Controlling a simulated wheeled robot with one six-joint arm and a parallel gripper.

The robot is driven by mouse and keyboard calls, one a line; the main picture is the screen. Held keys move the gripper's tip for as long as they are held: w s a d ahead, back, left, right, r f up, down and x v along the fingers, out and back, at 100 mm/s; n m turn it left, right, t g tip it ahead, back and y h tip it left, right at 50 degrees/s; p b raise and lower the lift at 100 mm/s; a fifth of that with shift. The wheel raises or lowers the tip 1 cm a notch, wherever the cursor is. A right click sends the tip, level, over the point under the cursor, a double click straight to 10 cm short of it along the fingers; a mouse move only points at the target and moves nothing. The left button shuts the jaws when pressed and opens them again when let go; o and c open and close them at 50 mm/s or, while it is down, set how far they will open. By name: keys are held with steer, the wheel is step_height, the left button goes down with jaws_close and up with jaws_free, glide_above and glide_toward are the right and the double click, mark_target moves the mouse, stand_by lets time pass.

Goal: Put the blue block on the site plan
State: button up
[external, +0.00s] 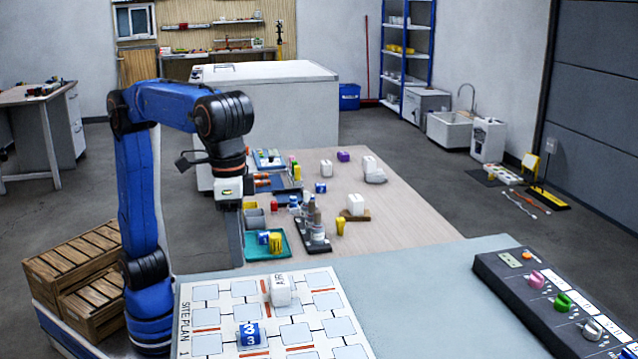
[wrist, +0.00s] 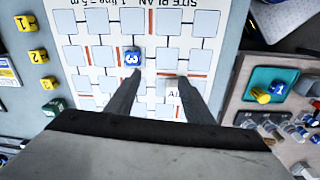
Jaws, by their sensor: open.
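A blue block marked 3 (external: 249,333) sits on the white site plan (external: 215,292), near its front edge in the external view. It also shows in the wrist view (wrist: 132,60), beyond the left fingertip. Another blue block, marked 1 (wrist: 280,88), lies in the teal tray (wrist: 258,77) beside a yellow cylinder (wrist: 260,95); this block also shows in the external view (external: 263,238). My gripper (wrist: 158,82) is open with nothing between its fingers, above the site plan in the wrist view. In the external view my gripper (external: 234,238) hangs at the plan's far left.
A white block with lettering (external: 279,289) stands on the plan; it shows partly behind the right finger in the wrist view (wrist: 172,92). A dark console (external: 540,300) lies right. The grey surface between is clear.

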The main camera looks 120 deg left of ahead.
steer(key=s+a+f+m+t, duration=0.1)
steer(key=s+a+f, duration=0.1)
steer(key=s+a, duration=0.35)
steer(key=s+a+f+m, duration=0.1)
steer(key=s+a, duration=0.1)
steer(key=s, duration=0.6)
steer(key=s+a+f+m+t, duration=0.1)
steer(key=s+a+f+m, duration=0.1)
steer(key=s+a, duration=0.35)
steer(key=s+a+f+m+t, duration=0.1)
steer(key=s+a+f, duration=0.1)
steer(key=s+f, duration=0.6)
steer(key=s+a+f+m+t, duration=0.1)
steer(key=s+a+f+m, duration=0.1)
steer(key=s+f, duration=0.5)
steer(key=s, duration=0.6)
steer(key=shift+f+m, duration=0.3)
steer(key=shift+f, duration=0.1)
